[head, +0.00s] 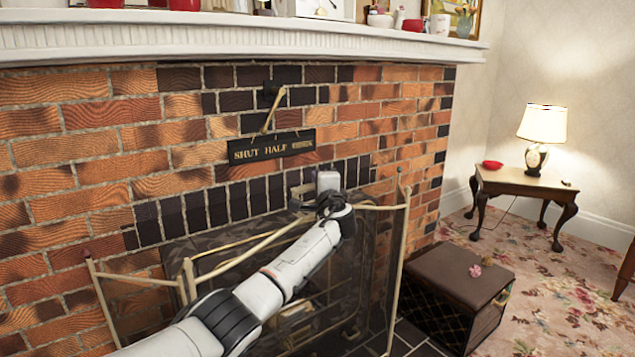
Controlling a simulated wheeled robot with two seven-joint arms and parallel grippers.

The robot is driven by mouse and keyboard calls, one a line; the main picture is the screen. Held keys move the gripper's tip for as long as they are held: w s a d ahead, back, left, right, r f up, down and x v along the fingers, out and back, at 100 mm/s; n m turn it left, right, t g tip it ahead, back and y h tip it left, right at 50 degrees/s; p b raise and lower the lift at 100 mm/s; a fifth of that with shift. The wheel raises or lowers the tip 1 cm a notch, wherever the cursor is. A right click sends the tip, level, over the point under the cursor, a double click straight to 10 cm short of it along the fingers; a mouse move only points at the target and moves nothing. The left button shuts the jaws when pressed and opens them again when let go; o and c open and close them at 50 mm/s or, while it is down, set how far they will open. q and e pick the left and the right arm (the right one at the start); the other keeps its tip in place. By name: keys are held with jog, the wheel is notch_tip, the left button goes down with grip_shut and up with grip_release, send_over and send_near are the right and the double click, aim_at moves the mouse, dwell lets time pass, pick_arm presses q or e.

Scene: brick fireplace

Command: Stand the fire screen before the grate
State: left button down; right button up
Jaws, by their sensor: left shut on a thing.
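The fire screen (397,270) is a folding screen with thin brass-coloured frames and dark see-through mesh. It stands upright in front of the fireplace opening, with side panels angled at left and right. My left arm reaches across it, and my left gripper (326,190) is at the top of its middle part, shut on the fire screen. The arm hides much of the middle panel, and the fingertips are hard to make out. Dark and brass parts, perhaps of the grate (300,318), show dimly through the mesh. My right gripper is out of view.
A brick fireplace wall (100,150) rises behind, with a lettered damper plate (271,146) and a white mantel (230,36) carrying ornaments. A brown-topped box (462,273) stands close to the screen's right. A lamp table (520,183) is farther right; flowered carpet (570,275) lies between.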

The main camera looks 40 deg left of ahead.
pick_arm(q)
jog(key=shift+b, duration=0.45)
dwell(0.4)
jog(key=shift+d, duration=0.1)
dwell(0.5)
jog(key=c, duration=1.8)
grip_release()
jog(key=shift+s, duration=0.1)
jog(key=shift+o, duration=1.4)
jog(key=shift+f, duration=0.7)
jog(key=shift+o, duration=0.2)
jog(key=shift+r, duration=0.1)
jog(key=shift+r, duration=0.15)
